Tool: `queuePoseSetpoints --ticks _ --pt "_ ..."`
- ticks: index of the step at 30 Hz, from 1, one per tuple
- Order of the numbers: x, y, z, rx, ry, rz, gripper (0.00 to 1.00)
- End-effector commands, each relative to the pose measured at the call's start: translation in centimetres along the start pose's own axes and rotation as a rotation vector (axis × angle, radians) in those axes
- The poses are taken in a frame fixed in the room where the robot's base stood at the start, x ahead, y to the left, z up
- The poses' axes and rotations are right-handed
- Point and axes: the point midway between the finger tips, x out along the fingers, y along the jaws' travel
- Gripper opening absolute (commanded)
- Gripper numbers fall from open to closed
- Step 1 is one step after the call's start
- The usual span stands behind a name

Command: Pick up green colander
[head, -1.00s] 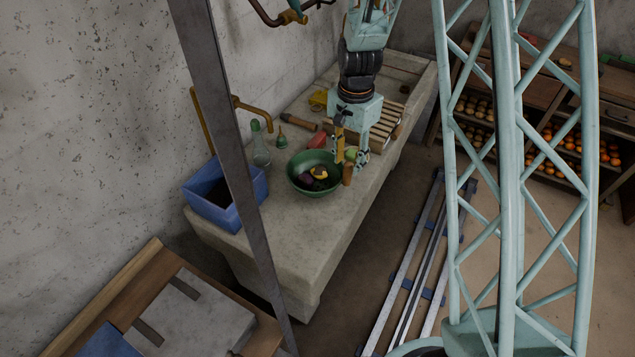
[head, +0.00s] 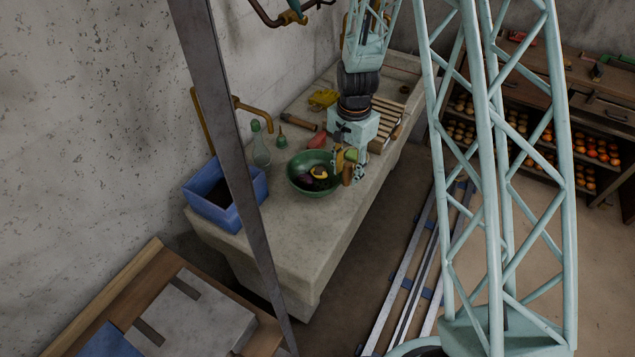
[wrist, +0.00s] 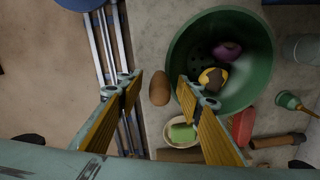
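The green colander (head: 303,188) stands on the stone counter, and its round bowl shows at the right in the wrist view (wrist: 262,88). A dark purple item (wrist: 228,50) and a yellow-and-dark item (wrist: 212,78) lie in it. My gripper (head: 350,168) is at the colander's right side in the head view. In the wrist view my gripper (wrist: 160,82) is open, with nothing held. One finger overlaps the colander's near rim and the other is outside it; whether it touches cannot be told. A brown rounded object (wrist: 159,88) shows between the fingers.
A green block in a pale dish (wrist: 182,133), a red block (wrist: 243,127) and a wooden-handled tool (wrist: 277,141) lie close by. A glass flask (head: 260,150) and a blue bin (head: 228,204) stand left of the colander. The counter's front end (head: 277,245) is clear.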

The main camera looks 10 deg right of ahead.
Motion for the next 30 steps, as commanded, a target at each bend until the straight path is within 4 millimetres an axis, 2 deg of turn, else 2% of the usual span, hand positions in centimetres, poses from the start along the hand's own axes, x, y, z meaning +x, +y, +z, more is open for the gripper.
queuePoseSetpoints --ticks 16,26,30 --pt "-0.01 -0.01 0.0 0.0 0.0 0.0 0.32" --pt "-0.02 -0.01 -0.01 0.0 0.0 0.0 0.02" --pt "-0.05 -0.04 -0.03 0.0 0.001 -0.001 0.0"
